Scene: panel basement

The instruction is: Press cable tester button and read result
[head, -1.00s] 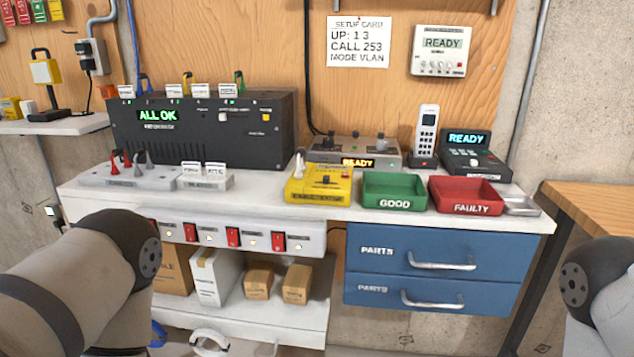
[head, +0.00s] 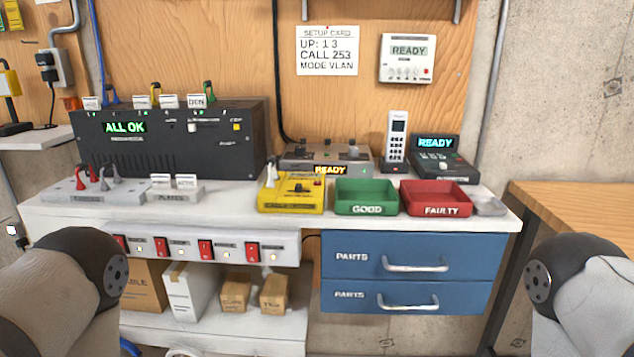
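The likely cable tester is a yellow box (head: 291,196) on the white bench, just left of the green tray. It has a dark control on its top and a pale plug-like piece standing at its left end. Its small labels are too small to read. A grey unit (head: 326,160) behind it shows a lit READY display. A wall-mounted white unit (head: 407,58) also reads READY and has a red button at its lower right. Only my arm links show at the lower left and lower right; both grippers are out of view.
A green GOOD tray (head: 366,197) and a red FAULTY tray (head: 436,197) stand right of the yellow box. A black ALL OK unit (head: 170,140), a handset (head: 396,139) and a phone base (head: 437,158) stand behind. A wooden table (head: 570,215) is at right.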

